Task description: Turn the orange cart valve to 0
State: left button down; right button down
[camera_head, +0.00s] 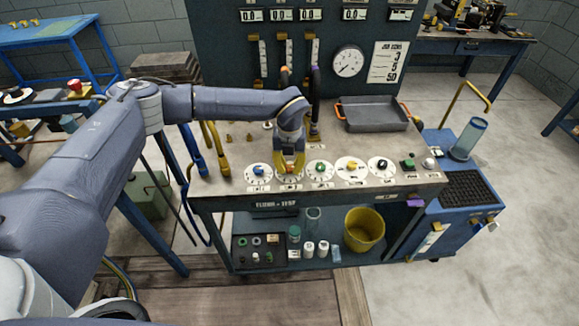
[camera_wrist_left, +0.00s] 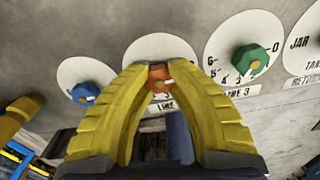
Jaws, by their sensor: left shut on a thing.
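The orange valve knob (camera_wrist_left: 159,78) sits on a white round dial (camera_wrist_left: 150,45) on the cart top, between a blue knob and a green knob. My left gripper (camera_head: 290,174) reaches down over this dial in the head view. In the left wrist view its yellow fingers (camera_wrist_left: 160,75) close around the orange knob, one on each side. A small light mark shows on the knob. The fingers hide much of the dial, so I cannot read the knob's setting. My right gripper is in neither view.
The blue knob (camera_wrist_left: 84,92) is left of the fingers, and the green knob (camera_wrist_left: 249,60) is right. A yellow knob (camera_head: 352,167) and a black knob (camera_head: 383,164) follow along the row. A grey tray (camera_head: 374,115) stands behind them.

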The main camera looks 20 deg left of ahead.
aim_at(289, 167)
pick_arm(q)
jog(key=shift+s+f, duration=0.1)
jog(key=shift+s, duration=0.05)
jog(key=c, duration=1.1)
grip_release()
jog(key=shift+r, duration=0.7)
notch_tip(289, 167, up, 11)
jog(key=shift+f, duration=0.1)
